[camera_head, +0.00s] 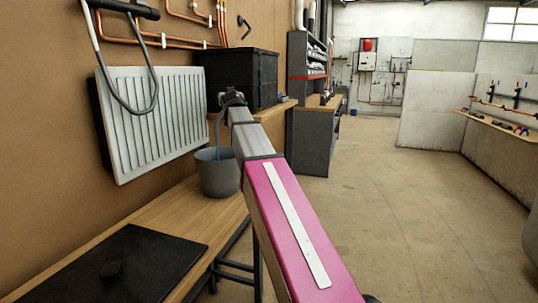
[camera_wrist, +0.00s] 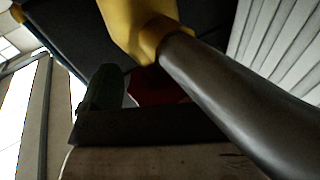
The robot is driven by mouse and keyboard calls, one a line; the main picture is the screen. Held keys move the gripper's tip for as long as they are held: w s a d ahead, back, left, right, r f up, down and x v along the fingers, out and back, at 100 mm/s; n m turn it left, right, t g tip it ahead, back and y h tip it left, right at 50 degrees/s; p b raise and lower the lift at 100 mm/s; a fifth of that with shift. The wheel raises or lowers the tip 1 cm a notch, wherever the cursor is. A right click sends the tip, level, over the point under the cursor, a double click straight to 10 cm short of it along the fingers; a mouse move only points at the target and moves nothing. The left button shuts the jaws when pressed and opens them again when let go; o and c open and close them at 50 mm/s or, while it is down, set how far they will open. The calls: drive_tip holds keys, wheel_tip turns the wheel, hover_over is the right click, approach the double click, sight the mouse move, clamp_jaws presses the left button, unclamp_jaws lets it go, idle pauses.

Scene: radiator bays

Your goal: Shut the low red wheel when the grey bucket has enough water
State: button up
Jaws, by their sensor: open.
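The grey bucket (camera_head: 219,177) stands upright on the wooden bench beside my arm, below the radiator. A thin grey-blue line drops into it and a little blue shows at its mouth; the water level cannot be made out. My gripper (camera_head: 231,98) is at the far end of my outstretched arm, above and beyond the bucket, in front of a black box. It is open; its fingertips are not clear. In the wrist view, a red piece (camera_wrist: 150,86), perhaps the low red wheel, shows partly behind dark shapes, below a yellow fitting (camera_wrist: 135,28) and a thick dark tube (camera_wrist: 235,95).
A white radiator (camera_head: 155,120) hangs on the left wall, with a dark hose (camera_head: 152,98) looped before it. A black panel (camera_head: 115,265) lies on the near bench. The floor to the right is clear.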

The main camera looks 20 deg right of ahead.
drive_tip(key=shift+n+y, duration=1.05)
drive_tip(key=shift+y, duration=0.6)
drive_tip(key=shift+n+y, duration=1.05)
drive_tip(key=shift+y, duration=0.6)
